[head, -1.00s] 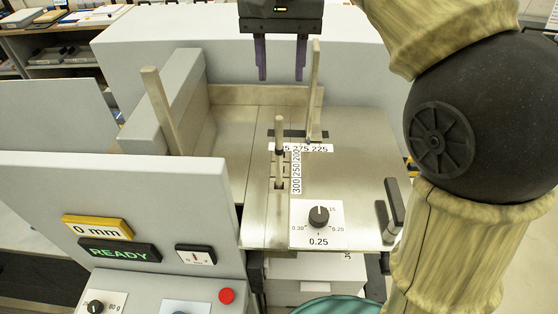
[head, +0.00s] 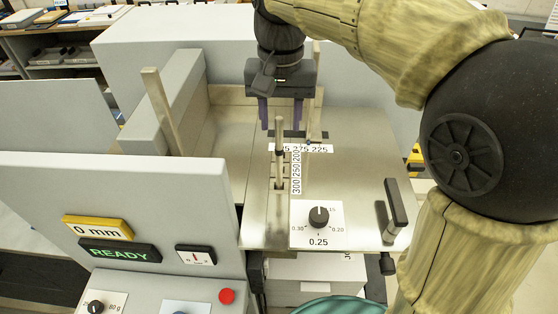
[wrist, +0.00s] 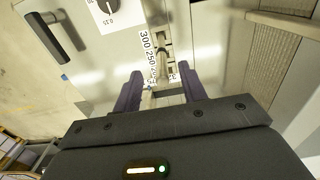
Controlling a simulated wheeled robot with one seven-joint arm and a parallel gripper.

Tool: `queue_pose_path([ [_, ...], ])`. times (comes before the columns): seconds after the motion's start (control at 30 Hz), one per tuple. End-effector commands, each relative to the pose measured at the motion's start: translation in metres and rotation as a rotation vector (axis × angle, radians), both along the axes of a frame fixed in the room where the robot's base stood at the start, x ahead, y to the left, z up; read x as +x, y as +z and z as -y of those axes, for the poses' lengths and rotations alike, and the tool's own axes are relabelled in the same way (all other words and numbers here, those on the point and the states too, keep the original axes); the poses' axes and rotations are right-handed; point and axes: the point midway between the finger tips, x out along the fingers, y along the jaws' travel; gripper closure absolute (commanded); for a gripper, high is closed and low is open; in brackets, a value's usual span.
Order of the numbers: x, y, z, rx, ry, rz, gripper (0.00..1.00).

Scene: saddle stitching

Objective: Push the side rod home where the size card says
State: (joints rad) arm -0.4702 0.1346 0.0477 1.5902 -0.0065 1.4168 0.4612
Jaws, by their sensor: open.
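My gripper (head: 281,125) is open and empty, with purple fingers pointing down over the back of the metal table. A thin upright rod with a dark collar (head: 279,153) stands in a stepped slot beside the 300-250-200 scale (head: 296,172), just in front of the fingers. A taller upright bar (head: 316,50) stands behind, partly hidden by my gripper, at the second scale (head: 318,149) ending in 275 and 225. The wrist view shows the open fingers (wrist: 162,80) with the stepped slot and the first scale (wrist: 148,48) beyond their tips. I cannot make out a size card.
A dial (head: 319,215) at 0.25 and a black handle (head: 396,202) sit on the table's front right. A grey panel with a READY display (head: 119,252) and a red button (head: 226,295) stands front left. A tall flat bar (head: 162,110) rises at the left.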

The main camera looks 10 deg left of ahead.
Motion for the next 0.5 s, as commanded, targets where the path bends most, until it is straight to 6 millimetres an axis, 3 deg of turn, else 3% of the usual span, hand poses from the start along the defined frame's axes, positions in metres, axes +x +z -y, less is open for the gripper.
queue_pose_path([
  [0.23,0.000,-0.008,-0.001,-0.001,0.000,-0.003,0.58],
  [0.5,0.001,-0.044,-0.003,-0.002,0.001,-0.004,0.58],
])
